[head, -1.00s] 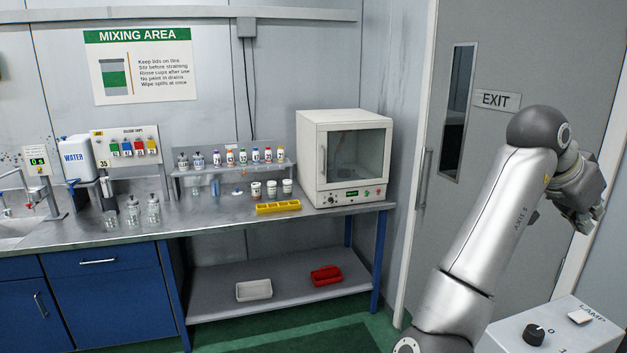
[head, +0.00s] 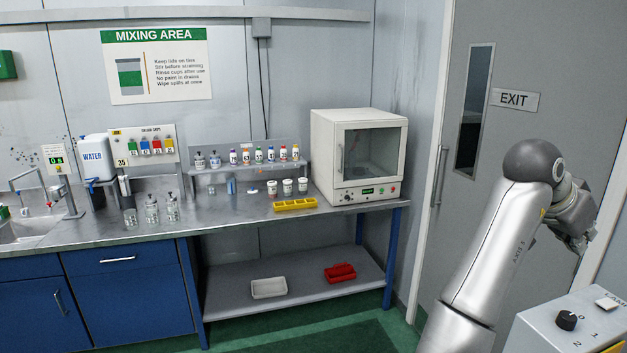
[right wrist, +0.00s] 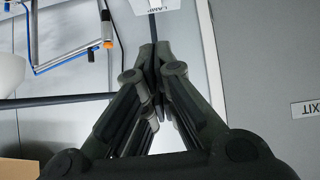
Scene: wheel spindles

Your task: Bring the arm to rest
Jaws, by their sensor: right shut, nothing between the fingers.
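My right arm rises at the right of the head view and bends at a dark elbow joint. My right gripper (head: 581,246) hangs at its end in front of the grey door, partly hidden behind its own wrist. In the right wrist view the fingers of the right gripper (right wrist: 153,48) meet at their tips, shut and empty. Nothing touches them. My left gripper is in no view.
A control box with a dark knob (head: 566,320) stands close at the lower right, below my right arm. The grey door with an EXIT sign (head: 515,99) is behind it. The steel bench (head: 240,213) carries bottles, white cups, a yellow tray (head: 295,205) and an oven (head: 357,150).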

